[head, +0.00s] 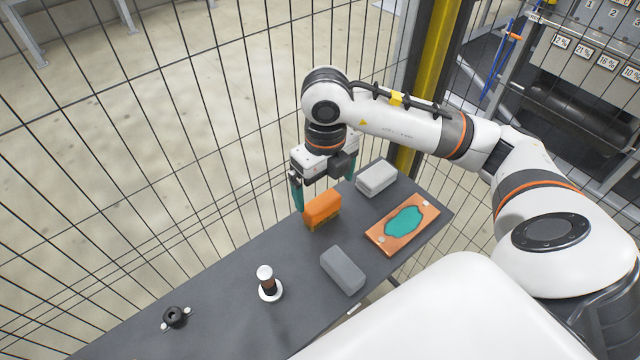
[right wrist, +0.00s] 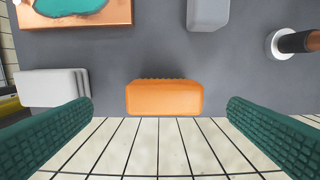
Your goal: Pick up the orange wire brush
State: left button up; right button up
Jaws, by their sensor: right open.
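The orange wire brush (head: 322,207) lies on the dark grey table near its far edge, next to the wire fence. Its orange block faces up and a strip of bristles shows along its side. It also shows in the right wrist view (right wrist: 165,98), centred between my fingers and apart from both. My right gripper (head: 325,187) is open above and just beyond the brush, with green textured fingers. My left gripper is not in view.
A light grey block (head: 376,178) and a darker grey block (head: 342,270) lie near the brush. A copper plate with a teal patch (head: 403,222) lies to the right. A white-topped tool (head: 267,280) and a black knob (head: 175,317) stand left. The mesh fence runs along the table (head: 225,300).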

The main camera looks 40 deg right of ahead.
aim_at(322, 201)
jog(key=shift+s+f, duration=0.25)
jog(key=shift+f, duration=0.8)
jog(key=shift+w+a+f+p, duration=0.1)
jog(key=shift+w+f+p, duration=0.1)
jog(key=shift+f+p, duration=0.4)
notch_tip(322, 201, down, 4)
jog(key=shift+w+a+r+p, duration=0.1)
jog(key=shift+a+r+p, duration=0.1)
jog(key=shift+p, duration=0.55)
jog(key=shift+f, duration=0.45)
jog(key=c, duration=1.1)
